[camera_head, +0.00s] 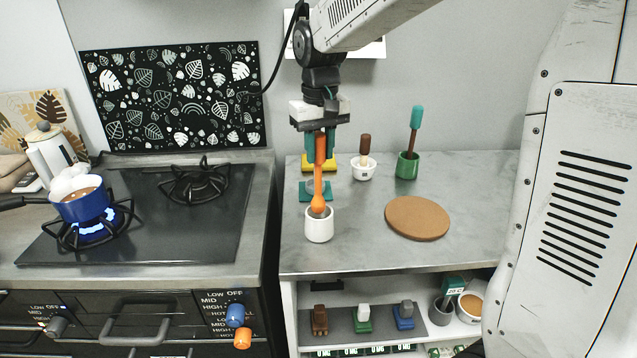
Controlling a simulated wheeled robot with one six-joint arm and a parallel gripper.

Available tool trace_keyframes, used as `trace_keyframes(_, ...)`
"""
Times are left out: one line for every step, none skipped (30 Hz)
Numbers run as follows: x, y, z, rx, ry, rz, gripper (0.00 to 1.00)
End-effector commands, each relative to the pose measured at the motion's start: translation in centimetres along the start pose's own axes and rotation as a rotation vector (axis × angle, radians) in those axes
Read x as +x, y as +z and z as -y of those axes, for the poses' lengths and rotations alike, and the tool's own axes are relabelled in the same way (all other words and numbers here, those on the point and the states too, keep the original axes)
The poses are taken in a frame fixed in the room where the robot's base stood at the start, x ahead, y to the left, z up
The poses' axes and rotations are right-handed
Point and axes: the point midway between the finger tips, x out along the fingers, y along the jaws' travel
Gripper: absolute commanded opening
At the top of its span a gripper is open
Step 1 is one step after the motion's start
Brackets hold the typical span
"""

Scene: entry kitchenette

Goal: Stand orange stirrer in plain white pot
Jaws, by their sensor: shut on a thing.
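The orange stirrer (318,180) hangs upright in my gripper (320,150), which is shut on its upper part. The plain white pot (319,229) stands on the grey counter directly below. The stirrer's rounded lower end overlaps the pot's mouth in the picture. I cannot tell whether the tip is inside the pot or just above it. The pot's inside is mostly hidden behind the stirrer's end.
Behind stand a marked white pot (363,173) with a brown-handled tool and a green pot (407,168) with a teal-handled tool. A round brown board (417,218) lies to the right. A blue pan (84,207) sits on a lit burner at left.

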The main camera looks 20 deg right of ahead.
Motion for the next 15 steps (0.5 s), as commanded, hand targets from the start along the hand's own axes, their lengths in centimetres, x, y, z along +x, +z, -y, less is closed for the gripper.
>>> trace_keyframes(0.8,0.1,0.0,0.000,0.000,0.004,0.00)
trace_keyframes(1.1,0.0,0.0,0.000,0.000,0.003,0.00)
trace_keyframes(1.4,0.0,0.0,0.000,0.000,0.001,0.00)
trace_keyframes(1.6,0.0,0.0,0.000,0.000,0.001,0.00)
trace_keyframes(1.8,0.0,0.0,0.000,0.000,0.001,0.00)
trace_keyframes(2.0,0.0,0.0,0.000,0.000,0.001,0.00)
trace_keyframes(2.3,0.0,0.0,0.001,0.000,0.002,0.00)
trace_keyframes(2.6,0.0,-0.1,0.001,0.000,0.002,0.00)
trace_keyframes(3.2,0.1,-0.1,0.001,0.000,0.002,0.00)
trace_keyframes(3.6,0.1,-0.1,0.001,0.000,0.003,0.00)
trace_keyframes(4.1,0.0,-0.1,0.002,0.000,0.003,0.00)
trace_keyframes(4.7,0.1,-0.1,0.002,0.000,0.004,0.00)
trace_keyframes(5.1,0.1,-0.1,0.002,0.000,0.003,0.00)
trace_keyframes(5.3,0.1,-0.2,0.003,0.000,0.002,0.00)
trace_keyframes(5.5,0.0,-0.2,0.003,0.000,0.000,0.00)
